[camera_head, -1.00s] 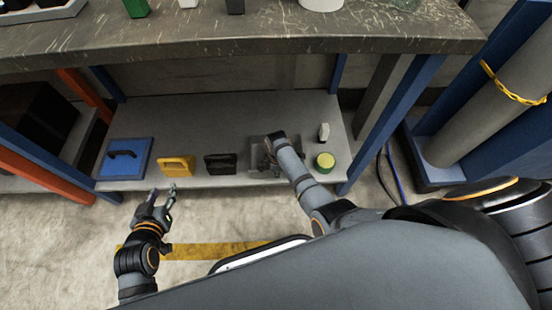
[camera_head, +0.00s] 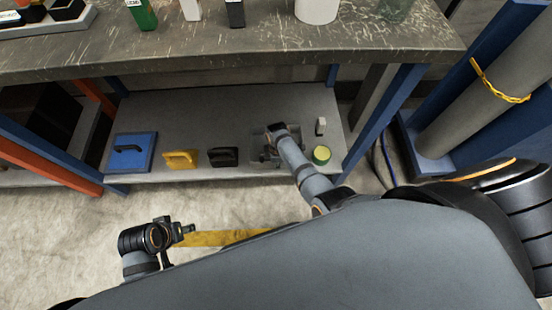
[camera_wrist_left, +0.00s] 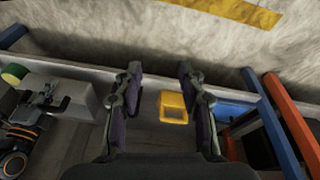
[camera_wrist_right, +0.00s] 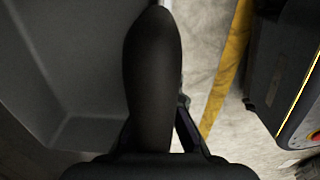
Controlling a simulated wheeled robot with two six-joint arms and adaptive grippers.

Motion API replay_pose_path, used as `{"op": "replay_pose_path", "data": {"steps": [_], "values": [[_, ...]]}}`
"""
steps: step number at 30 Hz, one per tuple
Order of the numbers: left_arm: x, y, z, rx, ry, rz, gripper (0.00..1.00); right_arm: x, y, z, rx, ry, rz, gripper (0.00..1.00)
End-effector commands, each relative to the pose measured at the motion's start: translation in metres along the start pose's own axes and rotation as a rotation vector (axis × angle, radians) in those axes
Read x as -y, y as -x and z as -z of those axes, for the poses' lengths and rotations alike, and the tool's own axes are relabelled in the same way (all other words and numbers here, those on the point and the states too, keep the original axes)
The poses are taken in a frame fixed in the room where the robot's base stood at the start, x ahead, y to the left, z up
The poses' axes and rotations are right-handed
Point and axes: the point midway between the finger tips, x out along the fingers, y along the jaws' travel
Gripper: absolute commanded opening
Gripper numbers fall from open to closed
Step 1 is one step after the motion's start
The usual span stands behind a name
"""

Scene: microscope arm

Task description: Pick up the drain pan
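The grey drain pan (camera_head: 262,132) sits at the right part of the low shelf, partly hidden under my right arm. It also shows as a grey block in the left wrist view (camera_wrist_left: 75,92), and its grey inner walls fill the left of the right wrist view (camera_wrist_right: 60,70). My right gripper (camera_head: 268,158) is at the pan. A dark rounded shape covers the middle of the right wrist view, so its grip is unclear. My left gripper (camera_head: 188,230) is over the floor in front of the shelf. Its fingers stand apart and empty in the left wrist view (camera_wrist_left: 158,75).
On the shelf stand a blue case (camera_head: 132,153), a yellow handled item (camera_head: 181,159), a black handled item (camera_head: 222,157), a green-yellow tin (camera_head: 321,155) and a small white item (camera_head: 320,126). The worktop (camera_head: 230,45) overhangs the shelf. Blue posts (camera_head: 385,120) flank it.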

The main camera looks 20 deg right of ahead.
Motion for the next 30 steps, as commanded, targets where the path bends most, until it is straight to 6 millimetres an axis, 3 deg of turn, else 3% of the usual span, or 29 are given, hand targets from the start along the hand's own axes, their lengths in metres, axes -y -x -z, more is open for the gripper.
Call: {"op": "replay_pose_path", "data": {"steps": [1, 2, 3, 9, 14, 18, 22, 24, 30], "values": [[0.003, 0.025, 0.005, 0.045, -0.002, 0.017, 0.4, 0.003, 0.019, -0.001, -0.001, 0.0, -0.004, 0.0], [0.006, 0.026, 0.003, 0.072, -0.001, 0.026, 0.4, 0.005, 0.021, -0.002, -0.001, 0.0, -0.003, 0.0], [0.01, 0.009, -0.002, 0.084, 0.004, 0.033, 0.4, 0.007, 0.02, -0.003, -0.001, 0.0, -0.003, 0.0], [0.03, -0.034, -0.013, 0.127, 0.017, 0.076, 0.4, 0.019, 0.037, -0.008, -0.001, 0.0, -0.004, 0.0], [0.045, -0.082, -0.038, 0.118, 0.02, 0.1, 0.4, 0.026, 0.044, -0.01, -0.001, 0.0, -0.005, 0.0], [0.058, -0.114, -0.068, 0.11, 0.018, 0.119, 0.4, 0.034, 0.053, -0.013, -0.001, 0.0, -0.005, 0.0], [0.065, -0.128, -0.104, 0.113, 0.016, 0.13, 0.4, 0.048, 0.063, -0.019, 0.0, 0.0, -0.003, 0.0], [0.068, -0.132, -0.125, 0.115, 0.014, 0.134, 0.4, 0.056, 0.066, -0.022, 0.0, 0.0, -0.003, 0.0], [0.067, -0.121, -0.185, 0.136, 0.014, 0.134, 0.4, 0.085, 0.08, -0.032, 0.0, 0.0, -0.003, 0.0]]}}
